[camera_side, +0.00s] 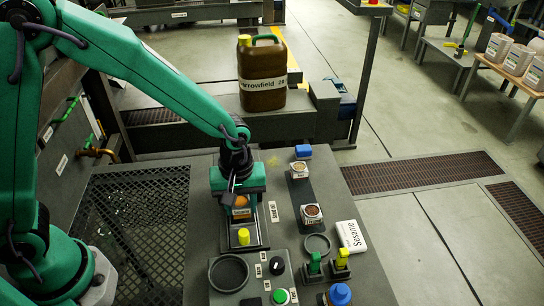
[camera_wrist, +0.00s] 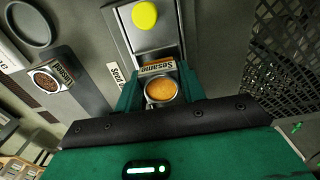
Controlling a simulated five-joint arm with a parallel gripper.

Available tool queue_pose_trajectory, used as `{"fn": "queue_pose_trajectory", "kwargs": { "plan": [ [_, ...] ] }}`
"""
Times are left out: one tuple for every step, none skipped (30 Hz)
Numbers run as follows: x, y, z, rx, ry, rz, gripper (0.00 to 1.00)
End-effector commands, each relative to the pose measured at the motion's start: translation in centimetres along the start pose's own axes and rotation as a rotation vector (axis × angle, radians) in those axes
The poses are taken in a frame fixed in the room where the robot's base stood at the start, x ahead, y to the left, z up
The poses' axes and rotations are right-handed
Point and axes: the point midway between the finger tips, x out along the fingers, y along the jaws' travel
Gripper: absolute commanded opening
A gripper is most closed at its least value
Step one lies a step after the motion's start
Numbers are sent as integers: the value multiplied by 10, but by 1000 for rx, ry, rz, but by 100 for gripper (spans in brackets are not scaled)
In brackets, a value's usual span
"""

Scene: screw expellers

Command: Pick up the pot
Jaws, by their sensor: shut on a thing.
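The pot (camera_wrist: 161,91) is a small round pot with a pale rim and orange contents, in the wrist view. A label beside it reads "Sesame". My gripper (camera_wrist: 160,95) is shut on the pot, with a green finger on each side of it. In the side view my gripper (camera_side: 239,196) points down over the bench, and the pot's orange top (camera_side: 240,201) shows between its fingers. The pot's lower part is hidden, so I cannot tell if it touches the surface under it.
A yellow knob (camera_side: 244,236) stands just in front of my gripper. Two seed pots (camera_side: 299,170) (camera_side: 311,214) stand on a dark strip to the right. A white Sesame pack (camera_side: 351,235), an empty dark ring (camera_side: 229,272), green and yellow handles (camera_side: 315,264) and a blue knob (camera_side: 340,294) crowd the front.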

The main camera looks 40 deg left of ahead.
Motion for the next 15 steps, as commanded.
{"fn": "queue_pose_trajectory", "kwargs": {
  "plan": [
    [-5, 1, 0, 0, 1, 3, 13],
    [-8, 0, 0, 0, 1, 2, 13],
    [-12, 1, 0, 0, 1, 4, 13],
    [-17, 1, 0, 0, 2, 4, 13],
    [-21, 1, 0, 0, 1, 4, 13],
    [-27, 1, 0, 0, 2, 5, 13],
    [-32, 1, 0, 0, 2, 5, 13],
    [-35, 0, 3, 2, 2, 4, 13],
    [-38, -1, 11, 6, 1, 4, 13],
    [-41, -2, 17, 6, 1, 3, 13],
    [-44, -3, 22, 6, 1, 2, 13],
    [-49, -4, 29, 6, 1, 4, 13],
    [-52, -5, 34, 6, 1, 4, 13],
    [-55, -6, 40, 7, 1, 4, 13],
    [-59, -8, 47, 6, 1, 3, 13]
  ]
}}
